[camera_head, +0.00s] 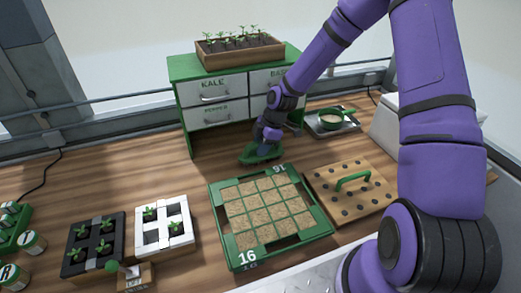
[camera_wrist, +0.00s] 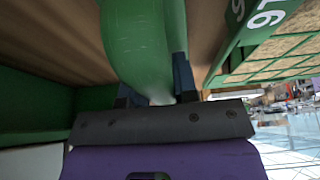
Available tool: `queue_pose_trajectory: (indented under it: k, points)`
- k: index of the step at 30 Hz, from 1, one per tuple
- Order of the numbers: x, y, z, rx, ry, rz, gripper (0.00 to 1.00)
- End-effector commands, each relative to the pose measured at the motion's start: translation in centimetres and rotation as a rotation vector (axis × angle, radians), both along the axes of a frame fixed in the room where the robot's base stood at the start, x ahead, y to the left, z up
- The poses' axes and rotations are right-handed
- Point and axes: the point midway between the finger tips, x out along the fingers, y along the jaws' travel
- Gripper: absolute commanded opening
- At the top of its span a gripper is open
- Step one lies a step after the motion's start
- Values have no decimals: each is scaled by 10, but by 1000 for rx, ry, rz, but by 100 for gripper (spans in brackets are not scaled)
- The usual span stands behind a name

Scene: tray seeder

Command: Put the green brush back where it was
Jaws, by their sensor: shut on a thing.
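The green brush (camera_head: 261,154) is in my gripper (camera_head: 268,136), low over the wooden bench just behind the green seed tray (camera_head: 222,230) and in front of the drawer cabinet. In the wrist view the brush (camera_wrist: 142,40) is a thick green shape between the two dark fingers of my gripper (camera_wrist: 155,93), which are shut on it. Its bristles are hidden. I cannot tell whether it touches the bench.
The green and white drawer cabinet (camera_head: 216,115) stands behind, with a seedling box (camera_head: 240,55) on top. A wooden peg board (camera_head: 330,197) is right of the tray. A metal tray with a green sieve (camera_head: 330,118) lies back right.

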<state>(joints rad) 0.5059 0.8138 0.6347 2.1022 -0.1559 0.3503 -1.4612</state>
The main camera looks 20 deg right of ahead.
Motion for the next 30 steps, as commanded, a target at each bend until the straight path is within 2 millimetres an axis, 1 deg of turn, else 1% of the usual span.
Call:
queue_pose_trajectory:
  k: [1,3,14,15,17,18,26,30]
  points:
    - [0,1,-8,1,2,1,0]
    - [0,1,-13,0,1,0,0]
    - [0,0,-17,0,0,0,0]
    - [0,0,-17,0,0,0,29]
    - [0,0,-17,0,0,0,43]
    - [0,0,-17,0,0,0,52]
    - [0,0,-17,0,0,0,53]
    - [0,-2,-10,0,-2,-1,53]
